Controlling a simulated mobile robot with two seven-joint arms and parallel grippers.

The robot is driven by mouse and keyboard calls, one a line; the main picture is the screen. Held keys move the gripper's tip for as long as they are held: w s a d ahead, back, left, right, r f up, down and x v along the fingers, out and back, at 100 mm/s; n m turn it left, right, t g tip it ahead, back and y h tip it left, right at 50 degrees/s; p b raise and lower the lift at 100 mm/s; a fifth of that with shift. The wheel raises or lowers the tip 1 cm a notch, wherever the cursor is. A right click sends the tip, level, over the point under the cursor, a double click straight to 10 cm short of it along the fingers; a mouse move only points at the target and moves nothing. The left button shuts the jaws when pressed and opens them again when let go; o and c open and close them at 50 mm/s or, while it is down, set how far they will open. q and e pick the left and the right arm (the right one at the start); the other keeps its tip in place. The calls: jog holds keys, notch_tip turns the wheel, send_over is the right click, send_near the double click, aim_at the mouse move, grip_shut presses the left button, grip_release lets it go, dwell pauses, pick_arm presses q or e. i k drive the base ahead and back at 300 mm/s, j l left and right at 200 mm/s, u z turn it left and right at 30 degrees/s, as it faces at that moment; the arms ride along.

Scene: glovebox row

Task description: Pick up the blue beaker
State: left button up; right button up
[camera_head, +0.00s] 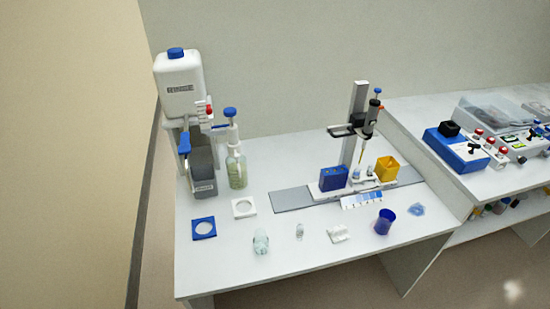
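The blue beaker (384,222) stands upright on the white table near its front right part. It is dark blue and looks open at the top. No gripper touches it. Neither of my grippers shows in the head view.
The white table (290,265) also holds a clear jar (261,242), a small clear vial (299,231), a white holder (339,234), a blue square ring (204,228) and a light blue piece (417,209) beside the beaker. Behind stand a pipette stand (355,130) and a yellow box (387,169).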

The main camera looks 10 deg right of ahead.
aim_at(386, 218)
jog(key=z, duration=1.25)
jog(key=u, duration=0.8)
jog(key=i+l+u, duration=0.1)
jog(key=l+u, duration=0.8)
jog(key=k+l+u, duration=0.1)
jog(key=l+u, duration=0.15)
jog(key=l, duration=1.65)
